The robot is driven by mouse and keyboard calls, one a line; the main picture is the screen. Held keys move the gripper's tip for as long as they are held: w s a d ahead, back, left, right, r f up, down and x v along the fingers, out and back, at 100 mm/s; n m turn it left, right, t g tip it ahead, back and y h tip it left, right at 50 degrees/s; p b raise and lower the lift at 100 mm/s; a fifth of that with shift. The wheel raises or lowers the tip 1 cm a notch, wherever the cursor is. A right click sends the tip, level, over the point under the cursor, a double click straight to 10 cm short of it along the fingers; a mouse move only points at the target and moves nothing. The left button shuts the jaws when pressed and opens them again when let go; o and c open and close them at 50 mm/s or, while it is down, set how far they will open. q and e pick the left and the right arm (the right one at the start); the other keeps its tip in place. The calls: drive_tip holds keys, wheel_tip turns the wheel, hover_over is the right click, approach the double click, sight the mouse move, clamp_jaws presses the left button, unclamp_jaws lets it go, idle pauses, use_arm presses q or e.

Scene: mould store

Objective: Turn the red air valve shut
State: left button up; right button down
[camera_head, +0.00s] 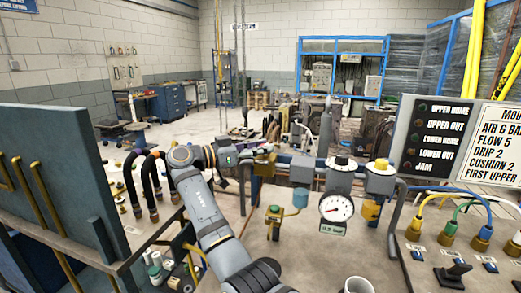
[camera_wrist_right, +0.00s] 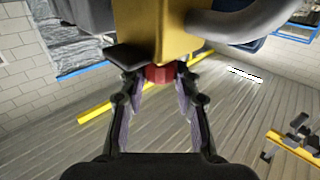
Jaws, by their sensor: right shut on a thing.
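The red air valve (camera_wrist_right: 160,73) shows in the right wrist view as a small red knob under a brass-yellow block (camera_wrist_right: 155,30). My right gripper (camera_wrist_right: 159,80) has its two fingers on either side of the knob and is shut on it. In the head view my right gripper (camera_head: 246,158) reaches from the left to the brass block (camera_head: 264,166) on the pipe run. The red knob cannot be made out there, and how far it is turned cannot be told. My left gripper is in neither view.
A round pressure gauge (camera_head: 336,207) hangs right of the brass block, beside grey air units with yellow and black knobs. A white cup (camera_head: 358,285) is at the front. A sign panel (camera_head: 450,140) stands at right.

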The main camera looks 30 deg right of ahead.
idle(0.3)
drive_tip(key=c, duration=1)
unclamp_jaws()
drive_tip(key=shift+d, duration=0.1)
drive_tip(key=shift+o, duration=0.2)
drive_tip(key=shift+a, duration=0.3)
drive_tip(key=w+a, duration=0.1)
drive_tip(key=a, duration=1)
drive_tip(key=shift+a, duration=0.25)
